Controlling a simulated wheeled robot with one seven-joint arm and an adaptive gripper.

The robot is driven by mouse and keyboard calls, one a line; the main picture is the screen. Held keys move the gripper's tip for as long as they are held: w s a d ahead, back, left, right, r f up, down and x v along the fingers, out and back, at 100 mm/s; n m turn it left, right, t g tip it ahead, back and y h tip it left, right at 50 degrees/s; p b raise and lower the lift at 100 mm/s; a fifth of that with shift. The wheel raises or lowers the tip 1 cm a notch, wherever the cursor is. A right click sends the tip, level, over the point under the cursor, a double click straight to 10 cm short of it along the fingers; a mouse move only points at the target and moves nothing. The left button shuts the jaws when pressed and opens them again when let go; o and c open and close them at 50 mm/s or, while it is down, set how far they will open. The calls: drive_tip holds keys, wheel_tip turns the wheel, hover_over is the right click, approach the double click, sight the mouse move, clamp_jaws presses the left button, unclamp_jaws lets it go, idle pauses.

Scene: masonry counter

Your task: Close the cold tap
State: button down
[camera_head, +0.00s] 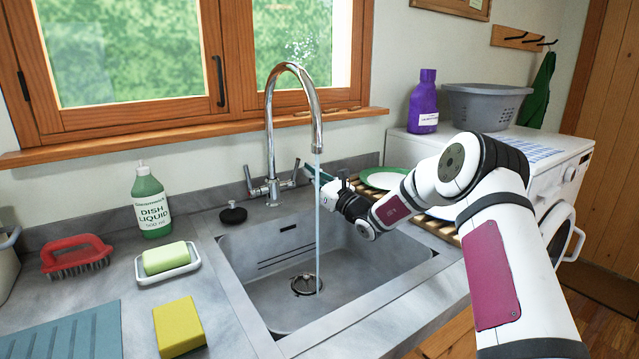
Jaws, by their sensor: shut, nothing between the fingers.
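A chrome mixer tap (271,130) with a tall curved spout stands behind the sink. A thin stream of water (317,220) runs from the spout towards the drain. The tap has a left lever (248,178) and a right lever (294,171), both pointing up and slightly outward. My gripper (310,170) is shut and empty, just to the right of the right lever. I cannot tell whether it touches the lever. My wrist hides part of the sink's back right corner.
The sink (360,262) is empty apart from water at the drain. Dish liquid (151,203), soap (166,258), a red brush (76,257) and a yellow sponge (178,326) stand on the left. A black plug (233,213) lies near the tap. Plates (385,179) are behind my arm.

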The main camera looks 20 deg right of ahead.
drive_tip(key=shift+w+a+r, duration=0.15)
drive_tip(key=shift+w+a, duration=0.15)
drive_tip(key=shift+w, duration=0.15)
drive_tip(key=shift+w+a+r+m+g+h+p, duration=0.3)
drive_tip(key=shift+w+r+g+h+p, duration=0.4)
drive_tip(key=shift+w+g+p, duration=0.25)
drive_tip(key=shift+s, duration=0.1)
